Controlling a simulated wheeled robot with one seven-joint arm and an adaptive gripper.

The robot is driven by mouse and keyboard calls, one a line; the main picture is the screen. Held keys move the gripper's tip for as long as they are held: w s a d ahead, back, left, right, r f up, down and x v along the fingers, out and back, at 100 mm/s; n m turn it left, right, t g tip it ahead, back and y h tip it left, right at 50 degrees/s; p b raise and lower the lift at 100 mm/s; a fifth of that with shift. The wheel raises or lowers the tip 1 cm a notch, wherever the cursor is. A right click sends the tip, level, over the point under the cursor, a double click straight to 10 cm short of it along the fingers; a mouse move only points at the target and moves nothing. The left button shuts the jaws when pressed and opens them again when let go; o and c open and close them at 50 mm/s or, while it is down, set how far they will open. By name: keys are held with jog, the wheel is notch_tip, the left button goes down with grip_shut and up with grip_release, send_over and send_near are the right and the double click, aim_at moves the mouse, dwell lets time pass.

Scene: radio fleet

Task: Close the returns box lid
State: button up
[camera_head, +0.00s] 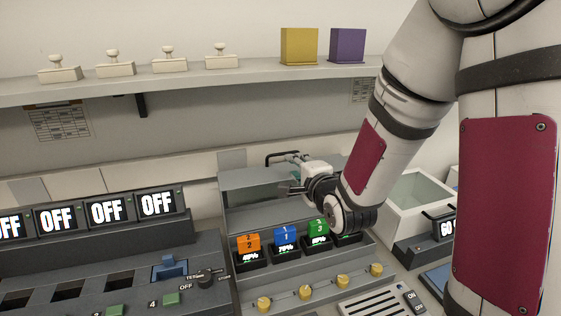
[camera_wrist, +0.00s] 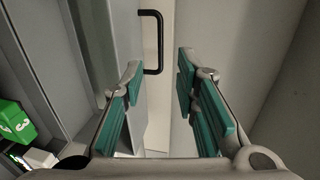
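A grey panel with a black bar handle (camera_head: 284,157) stands behind the battery rack; I cannot tell for sure whether it is the returns box lid. In the wrist view the handle (camera_wrist: 152,42) is on the panel's edge (camera_wrist: 128,35), beyond my fingertips and between them in the picture. My gripper (camera_head: 291,187) is in front of the panel, with its teal-padded fingers (camera_wrist: 160,85) apart and nothing between them.
Orange (camera_head: 248,244), blue (camera_head: 286,236) and green (camera_head: 318,230) batteries sit in the rack below my gripper. Yellow knobs (camera_head: 305,293) line its front. A shelf (camera_head: 190,78) above holds stamps and yellow (camera_head: 299,46) and purple (camera_head: 347,46) blocks. OFF displays (camera_head: 106,211) stand left.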

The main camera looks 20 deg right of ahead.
aim_at(282, 166)
jog(key=b+x, duration=0.1)
jog(key=x, duration=1.1)
jog(key=shift+b, duration=0.4)
grip_shut()
